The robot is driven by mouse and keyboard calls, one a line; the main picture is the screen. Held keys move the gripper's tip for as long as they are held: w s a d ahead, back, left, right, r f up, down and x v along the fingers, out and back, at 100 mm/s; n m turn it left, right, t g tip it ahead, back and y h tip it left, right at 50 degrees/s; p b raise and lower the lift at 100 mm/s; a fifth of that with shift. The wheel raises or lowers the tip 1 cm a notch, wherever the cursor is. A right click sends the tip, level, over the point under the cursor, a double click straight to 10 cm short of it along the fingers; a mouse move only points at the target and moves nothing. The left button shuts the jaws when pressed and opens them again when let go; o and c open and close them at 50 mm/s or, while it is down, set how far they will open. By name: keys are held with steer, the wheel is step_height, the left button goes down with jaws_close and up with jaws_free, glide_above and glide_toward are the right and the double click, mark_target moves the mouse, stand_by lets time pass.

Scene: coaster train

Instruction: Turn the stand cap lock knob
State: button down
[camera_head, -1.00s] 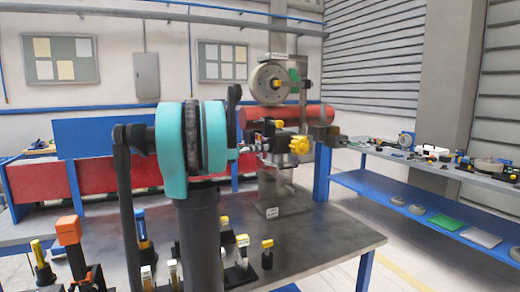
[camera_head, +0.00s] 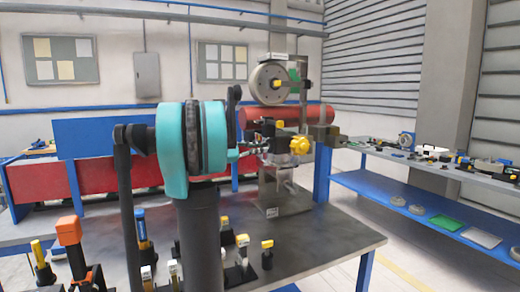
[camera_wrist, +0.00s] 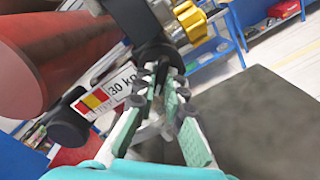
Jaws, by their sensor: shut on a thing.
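The stand (camera_head: 285,198) is a grey post on the bench, with a red cylinder (camera_head: 250,116) lying behind it in the picture. My gripper (camera_wrist: 163,80) is at the stand's top, its two green-padded fingers closed around a small dark knob (camera_wrist: 155,52), which I take as the cap lock knob. The fingers hide much of it, so its turn angle cannot be told. A yellow knob (camera_head: 299,145) sits just right of the gripper in the head view; it also shows at the top of the wrist view (camera_wrist: 190,20). A "30 kg" label (camera_wrist: 110,92) is left of the fingers.
A grey wheel (camera_head: 271,84) with a yellow hub is above the stand. Several small yellow-topped tools stand at the bench's (camera_head: 330,235) front. The bench's right part is clear. A side shelf (camera_head: 430,205) with parts is at the right.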

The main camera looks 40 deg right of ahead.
steer(key=m, duration=0.8)
steer(key=shift+m, duration=0.6)
steer(key=c, duration=1.6)
jaws_free()
steer(key=shift+r, duration=0.1)
steer(key=shift+a, duration=0.1)
steer(key=v, duration=1.2)
